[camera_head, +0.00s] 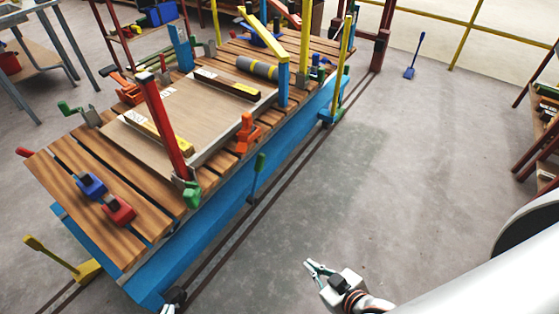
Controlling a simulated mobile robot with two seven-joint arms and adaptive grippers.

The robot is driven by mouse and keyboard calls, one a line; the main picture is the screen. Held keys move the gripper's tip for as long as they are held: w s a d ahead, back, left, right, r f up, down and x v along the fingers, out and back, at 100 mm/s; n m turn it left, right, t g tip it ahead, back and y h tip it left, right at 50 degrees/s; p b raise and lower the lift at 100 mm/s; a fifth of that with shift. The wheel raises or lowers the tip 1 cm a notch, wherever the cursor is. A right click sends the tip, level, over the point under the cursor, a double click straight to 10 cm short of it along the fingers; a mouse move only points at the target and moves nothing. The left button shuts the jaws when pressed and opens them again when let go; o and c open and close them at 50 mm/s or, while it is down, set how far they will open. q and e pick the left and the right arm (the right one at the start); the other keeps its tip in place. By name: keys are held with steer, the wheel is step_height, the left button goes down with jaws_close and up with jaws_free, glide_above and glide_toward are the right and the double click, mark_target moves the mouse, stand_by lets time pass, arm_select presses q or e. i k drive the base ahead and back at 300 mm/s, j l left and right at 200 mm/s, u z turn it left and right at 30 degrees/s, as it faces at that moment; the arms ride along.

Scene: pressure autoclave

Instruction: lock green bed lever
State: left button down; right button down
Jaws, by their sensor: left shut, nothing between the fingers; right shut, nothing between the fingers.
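A lever with a green handle (259,162) and a blue shaft stands near upright at the near long side of the blue bed (215,205), low over the floor rails. My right gripper (317,268) is in the lower middle, shut and empty, over bare floor, apart from the lever and to its lower right. My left gripper (173,298) shows only partly at the bottom edge, near the bed's near corner. It is shut and empty, left of and below the lever. The foot of the lever is small and hard to make out.
Wooden slats on the bed carry a board (215,97), a red post (163,125), green clamp (191,192), orange clamp (247,133), and blue (91,184) and red (119,209) blocks. A yellow lever (60,256) stands at lower left.

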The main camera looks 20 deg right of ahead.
mark_target(252, 200)
steer(key=l, duration=1.75)
steer(key=i+j, duration=0.15)
steer(key=j, duration=0.15)
steer(key=i+j, duration=0.2)
